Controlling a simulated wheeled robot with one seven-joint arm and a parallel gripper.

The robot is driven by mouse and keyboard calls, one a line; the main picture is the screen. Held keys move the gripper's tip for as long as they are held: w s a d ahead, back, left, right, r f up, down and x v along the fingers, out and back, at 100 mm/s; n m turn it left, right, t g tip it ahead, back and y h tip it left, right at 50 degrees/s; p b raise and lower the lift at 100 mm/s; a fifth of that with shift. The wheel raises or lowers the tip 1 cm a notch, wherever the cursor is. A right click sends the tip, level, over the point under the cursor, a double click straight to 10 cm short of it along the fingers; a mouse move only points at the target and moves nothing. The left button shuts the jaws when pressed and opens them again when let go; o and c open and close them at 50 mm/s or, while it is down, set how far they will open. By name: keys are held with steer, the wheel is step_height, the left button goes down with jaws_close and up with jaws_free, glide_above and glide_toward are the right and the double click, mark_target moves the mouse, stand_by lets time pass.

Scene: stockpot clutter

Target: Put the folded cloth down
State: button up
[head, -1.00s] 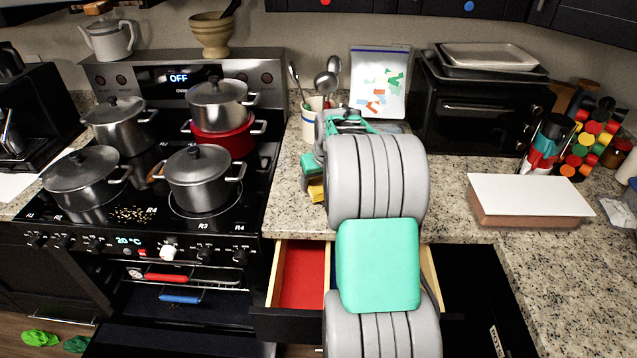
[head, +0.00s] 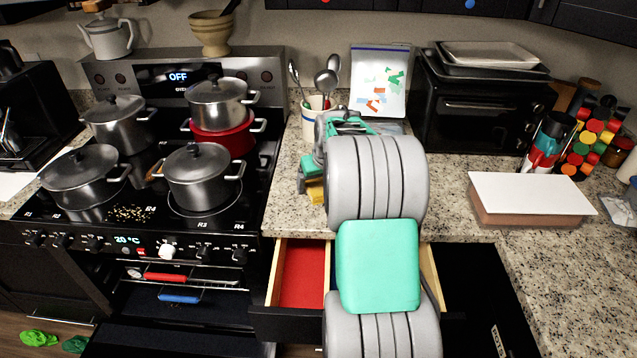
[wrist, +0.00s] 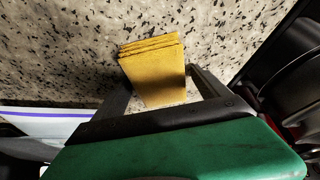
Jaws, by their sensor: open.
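The folded cloth (wrist: 153,62) is yellow with several stacked layers. In the wrist view it lies against the speckled counter, with its near part between the two dark fingers. My gripper (wrist: 158,82) is open, with a gap showing beside the cloth at the right finger. In the head view the cloth (head: 315,192) shows as a small yellow patch at the counter's front, left of my grey arm. My gripper (head: 311,178) is just above it and partly hides it.
The stove (head: 150,222) with several pots is left of the gripper. A utensil crock (head: 316,122) stands behind. An open drawer (head: 300,275) with a red inside is below the counter edge. A white-topped box (head: 530,195) is at right, with bare counter (head: 455,205) before it.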

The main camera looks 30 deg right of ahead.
steer(key=w+p+v, duration=0.1)
steer(key=p+v, duration=0.5)
steer(key=v, duration=0.7)
steer(key=s+a+r+n, duration=0.1)
steer(key=s+a+r, duration=0.15)
steer(key=a, duration=0.45)
steer(key=s+a+r+n, duration=0.1)
steer(key=s+a+r, duration=0.15)
steer(key=a, duration=0.55)
steer(key=s+a+f+n+y, duration=0.1)
steer(key=s+a+f, duration=0.2)
steer(key=s+a, duration=0.8)
steer(key=shift+s, duration=0.75)
